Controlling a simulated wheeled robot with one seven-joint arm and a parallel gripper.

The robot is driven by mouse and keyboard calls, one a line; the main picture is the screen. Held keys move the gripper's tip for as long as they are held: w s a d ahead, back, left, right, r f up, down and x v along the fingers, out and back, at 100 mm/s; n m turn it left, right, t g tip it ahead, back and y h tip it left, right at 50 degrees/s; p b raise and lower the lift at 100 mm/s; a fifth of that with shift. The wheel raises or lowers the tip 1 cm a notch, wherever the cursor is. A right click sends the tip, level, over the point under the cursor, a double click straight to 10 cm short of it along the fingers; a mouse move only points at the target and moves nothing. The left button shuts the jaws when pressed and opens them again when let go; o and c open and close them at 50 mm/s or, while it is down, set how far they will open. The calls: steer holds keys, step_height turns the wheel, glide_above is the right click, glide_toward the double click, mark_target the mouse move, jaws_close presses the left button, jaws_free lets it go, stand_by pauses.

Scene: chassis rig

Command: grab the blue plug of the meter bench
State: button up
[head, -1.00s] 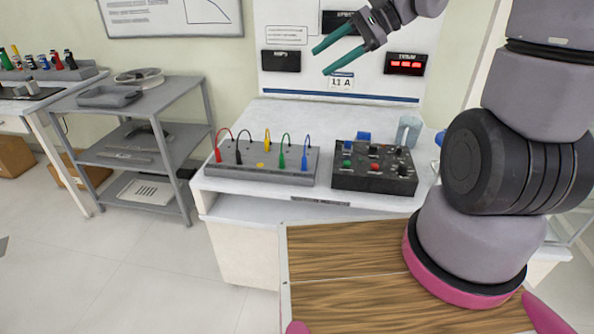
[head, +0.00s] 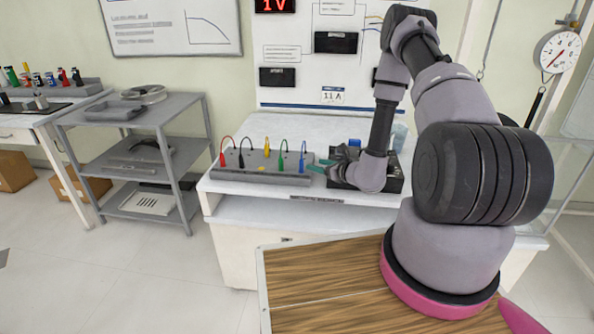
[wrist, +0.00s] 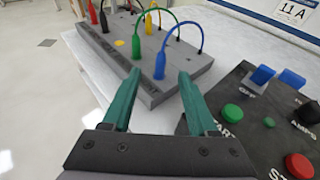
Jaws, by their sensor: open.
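The blue plug (head: 302,160) stands upright at the right end of the grey plug board (head: 262,177) on the white bench. In the wrist view the blue plug (wrist: 160,64) has a blue cable arching from its top and lies just beyond and between the fingertips. My gripper (wrist: 160,82) is open with green fingers and nothing between them. In the head view my gripper (head: 317,164) is low over the bench, at the right end of the board. The green plug (wrist: 136,48) is just left of the blue one.
Yellow, black and red plugs stand farther left on the board. A black control box (wrist: 262,120) with green and red buttons and blue switches is close on the right. A grey shelf cart (head: 150,150) stands to the left. The white bench top (head: 270,128) is clear behind the board.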

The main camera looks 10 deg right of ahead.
mark_target(301, 171)
steer(key=x, duration=1)
steer(key=shift+w+f, duration=0.25)
steer(key=shift+f, duration=0.25)
jaws_close()
